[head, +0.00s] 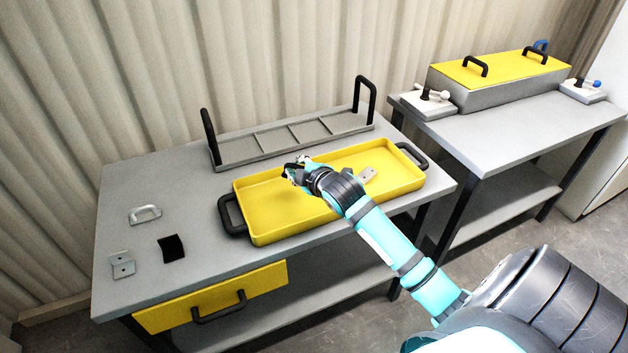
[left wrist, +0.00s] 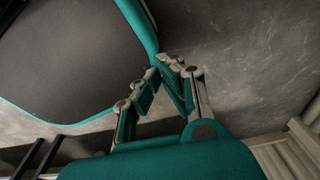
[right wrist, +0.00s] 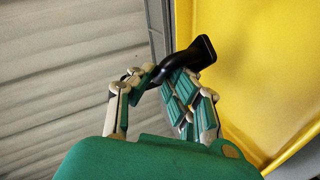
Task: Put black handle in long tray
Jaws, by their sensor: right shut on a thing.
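My right gripper (head: 293,172) is shut on a black handle (right wrist: 190,60). In the right wrist view the handle is a bent piece sticking out past the fingers to the right; part of it is hidden between them. The gripper is over the left half of the long yellow tray (head: 290,232), whose floor shows behind the handle in the right wrist view. Its height above the floor is hard to tell. My left gripper (left wrist: 162,72) shows only in the left wrist view, fingertips together, nothing seen between them, with grey floor beyond.
A metal bracket (head: 367,175) lies in the yellow tray's right part. Behind is a grey divided rack (head: 245,148) with tall black handles. A light handle (head: 145,214), a black piece (head: 171,248) and a bracket (head: 122,265) lie at left. A yellow-lidded tank (head: 500,70) stands on the right table.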

